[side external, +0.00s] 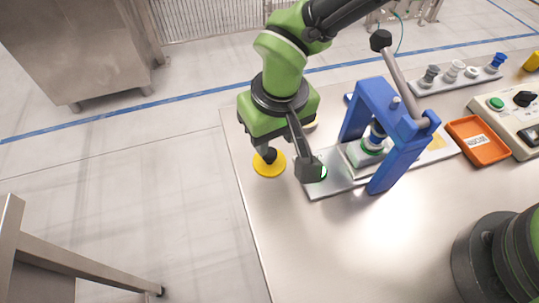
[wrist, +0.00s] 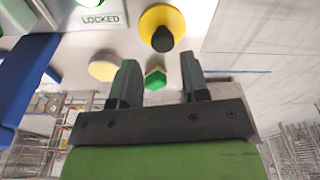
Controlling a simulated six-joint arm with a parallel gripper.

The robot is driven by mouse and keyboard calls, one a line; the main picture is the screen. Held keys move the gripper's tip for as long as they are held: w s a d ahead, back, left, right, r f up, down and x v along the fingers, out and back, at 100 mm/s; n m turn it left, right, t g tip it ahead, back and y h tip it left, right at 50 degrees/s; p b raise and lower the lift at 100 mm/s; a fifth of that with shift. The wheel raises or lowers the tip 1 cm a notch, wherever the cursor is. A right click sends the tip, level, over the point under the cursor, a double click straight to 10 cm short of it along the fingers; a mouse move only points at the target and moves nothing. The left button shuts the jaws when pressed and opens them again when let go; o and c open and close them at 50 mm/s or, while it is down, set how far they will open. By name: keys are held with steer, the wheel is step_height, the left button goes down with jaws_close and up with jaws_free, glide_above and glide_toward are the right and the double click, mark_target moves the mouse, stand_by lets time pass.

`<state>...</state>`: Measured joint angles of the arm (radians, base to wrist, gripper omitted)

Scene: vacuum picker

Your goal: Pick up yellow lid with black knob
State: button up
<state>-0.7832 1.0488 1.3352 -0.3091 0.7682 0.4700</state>
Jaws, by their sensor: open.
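The yellow lid (side external: 264,168) is a flat round disc with a black knob (side external: 270,155) standing up from it. It lies near the table's left edge in the side view. In the wrist view, the yellow lid (wrist: 148,17) and its black knob (wrist: 162,41) are at the top middle, beyond the fingertips. My gripper (side external: 287,159) is open, with one finger close to the knob in the side picture and the other to the right. In the wrist view my gripper (wrist: 158,62) has nothing clamped between its fingers, and the knob is ahead of the gap.
A blue press frame (side external: 388,140) stands on a metal plate to the right. A green block (wrist: 155,83) and a pale disc (wrist: 103,71) lie near the fingers in the wrist view. An orange tray (side external: 478,152) is farther right. The front table surface is clear.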

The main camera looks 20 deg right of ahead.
mark_target(270, 152)
steer(key=f, duration=0.5)
steer(key=shift+w+a+f, duration=0.25)
steer(key=shift+w+f, duration=0.05)
steer(key=shift+w, duration=0.1)
steer(key=shift+c, duration=0.4)
steer(key=c, duration=0.6)
